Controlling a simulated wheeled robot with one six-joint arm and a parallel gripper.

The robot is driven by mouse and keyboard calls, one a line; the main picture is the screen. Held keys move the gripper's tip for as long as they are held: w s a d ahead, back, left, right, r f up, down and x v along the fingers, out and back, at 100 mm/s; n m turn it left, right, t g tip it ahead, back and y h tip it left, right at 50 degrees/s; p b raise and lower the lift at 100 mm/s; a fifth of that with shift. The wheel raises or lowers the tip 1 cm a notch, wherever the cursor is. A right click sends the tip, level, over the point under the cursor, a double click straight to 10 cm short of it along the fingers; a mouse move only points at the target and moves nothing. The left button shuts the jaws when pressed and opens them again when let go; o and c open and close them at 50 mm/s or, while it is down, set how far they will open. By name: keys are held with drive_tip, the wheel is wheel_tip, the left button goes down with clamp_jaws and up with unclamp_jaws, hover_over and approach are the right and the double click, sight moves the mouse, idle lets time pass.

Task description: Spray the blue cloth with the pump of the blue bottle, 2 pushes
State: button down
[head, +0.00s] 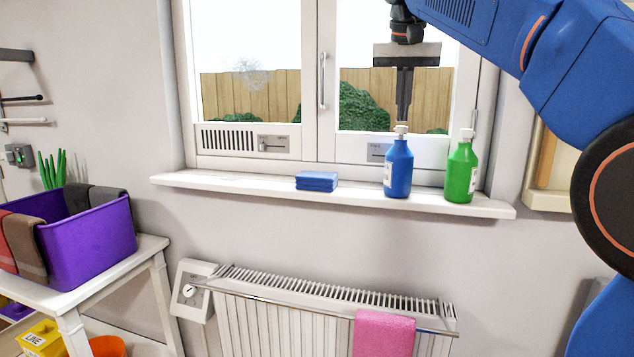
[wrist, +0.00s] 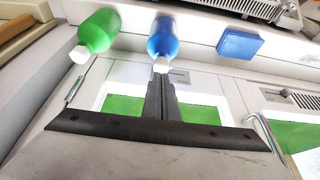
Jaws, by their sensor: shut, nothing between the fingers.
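The blue bottle (head: 398,168) with a white pump top (head: 401,130) stands upright on the window sill. It also shows in the wrist view (wrist: 163,38). The blue cloth (head: 317,181) lies folded on the sill to the left of the bottle, and at the right in the wrist view (wrist: 240,43). My gripper (head: 403,112) is shut and empty, pointing down just above the pump top. In the wrist view its fingertips (wrist: 161,76) are close to the white pump top; I cannot tell whether they touch it.
A green bottle (head: 461,170) with a white pump stands right of the blue one on the white sill (head: 240,187). The window (head: 310,75) is behind. A radiator (head: 300,310) with a pink towel (head: 384,334) is below. A purple bin (head: 90,240) stands at left.

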drive_tip(key=shift+f, duration=0.1)
drive_tip(key=shift+f, duration=0.65)
drive_tip(key=shift+r, duration=0.85)
drive_tip(key=shift+f, duration=0.15)
drive_tip(key=shift+f, duration=0.7)
drive_tip(key=shift+r, duration=0.85)
